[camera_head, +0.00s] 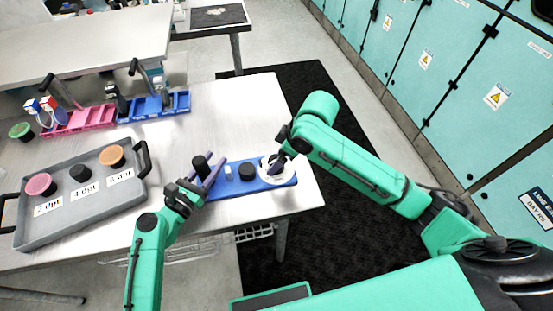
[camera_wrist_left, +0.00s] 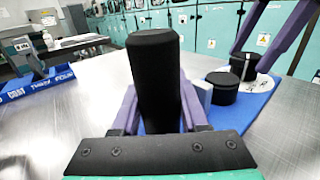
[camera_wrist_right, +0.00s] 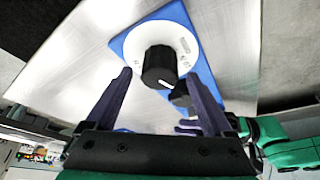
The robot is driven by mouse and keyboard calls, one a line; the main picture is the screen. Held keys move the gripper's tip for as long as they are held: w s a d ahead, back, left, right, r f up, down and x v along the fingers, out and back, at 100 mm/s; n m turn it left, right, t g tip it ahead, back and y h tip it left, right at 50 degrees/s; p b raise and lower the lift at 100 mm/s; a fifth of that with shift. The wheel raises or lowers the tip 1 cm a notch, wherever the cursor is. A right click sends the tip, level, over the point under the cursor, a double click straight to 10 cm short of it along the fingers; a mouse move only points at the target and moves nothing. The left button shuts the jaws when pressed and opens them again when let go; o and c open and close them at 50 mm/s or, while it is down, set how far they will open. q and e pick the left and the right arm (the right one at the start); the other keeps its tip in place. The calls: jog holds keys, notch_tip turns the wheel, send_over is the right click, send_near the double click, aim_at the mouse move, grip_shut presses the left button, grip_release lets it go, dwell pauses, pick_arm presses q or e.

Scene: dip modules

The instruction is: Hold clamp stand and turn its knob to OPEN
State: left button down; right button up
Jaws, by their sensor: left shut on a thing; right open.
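The clamp stand has a blue base (camera_head: 220,190) lying along the table's right front edge. A tall black post (camera_wrist_left: 155,70) rises at its left end, and my left gripper (camera_head: 206,174) is shut on it. A white dial (camera_wrist_right: 185,32) with a black knob (camera_wrist_right: 158,68) sits at the base's other end. The knob has a white pointer line; the dial's lettering is too small to read surely. My right gripper (camera_wrist_right: 158,76) is open over the dial, its fingertips on either side of the knob. In the head view it partly hides the knob.
On the base, a white block (camera_head: 229,172) and a short black cylinder (camera_head: 246,172) stand between post and dial. A grey tray (camera_head: 60,225) with labelled round pieces lies left. Pink (camera_head: 85,120) and blue (camera_head: 150,108) modules stand behind. The table behind the stand is clear.

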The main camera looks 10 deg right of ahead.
jog(key=shift+x, duration=0.8)
grip_shut()
jog(key=shift+n, duration=0.4)
jog(key=shift+w+r+n+g, duration=0.1)
jog(key=shift+n+g, duration=0.3)
jog(key=shift+n, duration=0.5)
jog(key=n+g, duration=0.1)
jog(key=n, duration=0.3)
jog(key=shift+g+y, duration=0.4)
jog(key=n+g, duration=0.1)
jog(key=n, duration=0.3)
jog(key=shift+n+g+h, duration=0.3)
jog(key=shift+n+g, duration=0.5)
jog(key=shift+n, duration=0.8)
